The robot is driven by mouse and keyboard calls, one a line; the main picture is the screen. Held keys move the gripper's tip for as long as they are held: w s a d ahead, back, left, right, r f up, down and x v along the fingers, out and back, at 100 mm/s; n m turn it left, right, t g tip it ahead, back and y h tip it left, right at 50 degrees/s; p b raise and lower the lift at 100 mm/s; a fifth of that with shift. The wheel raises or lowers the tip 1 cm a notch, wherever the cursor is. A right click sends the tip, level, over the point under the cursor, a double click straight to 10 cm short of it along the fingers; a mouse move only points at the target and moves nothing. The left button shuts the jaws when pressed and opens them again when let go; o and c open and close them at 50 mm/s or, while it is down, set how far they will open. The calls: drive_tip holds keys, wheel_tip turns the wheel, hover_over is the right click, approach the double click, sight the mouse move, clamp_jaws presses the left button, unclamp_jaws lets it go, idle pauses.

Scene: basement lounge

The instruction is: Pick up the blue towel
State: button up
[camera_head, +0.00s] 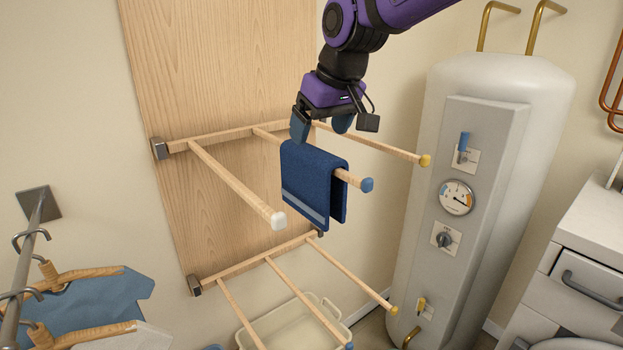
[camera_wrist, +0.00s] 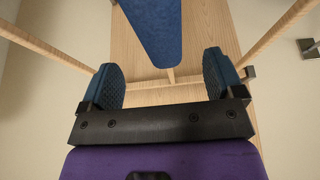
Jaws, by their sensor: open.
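The blue towel (camera_head: 307,183) hangs folded over the middle wooden rod (camera_head: 348,178) of the upper drying rack, with a pale stripe near its lower edge. In the wrist view the towel (camera_wrist: 154,30) shows at the top centre, beyond the fingertips. My gripper (camera_head: 322,128) is open and empty, just above the towel's wall-side end in the head view. In the wrist view my gripper's two blue pads (camera_wrist: 161,78) stand wide apart, with the wooden rack and panel seen between them. I cannot tell whether a finger touches the towel.
Bare rods with a white tip (camera_head: 279,220) and a yellow tip (camera_head: 424,160) flank the towel. A lower rack (camera_head: 300,290) stands above a cream basin (camera_head: 250,338). A white boiler (camera_head: 490,150) is at the right. Hangers with blue clothing (camera_head: 85,298) are at lower left.

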sight(313, 149)
drive_tip(key=shift+x, duration=3.95)
drive_tip(key=shift+f, duration=0.1)
drive_tip(key=c, duration=1.1)
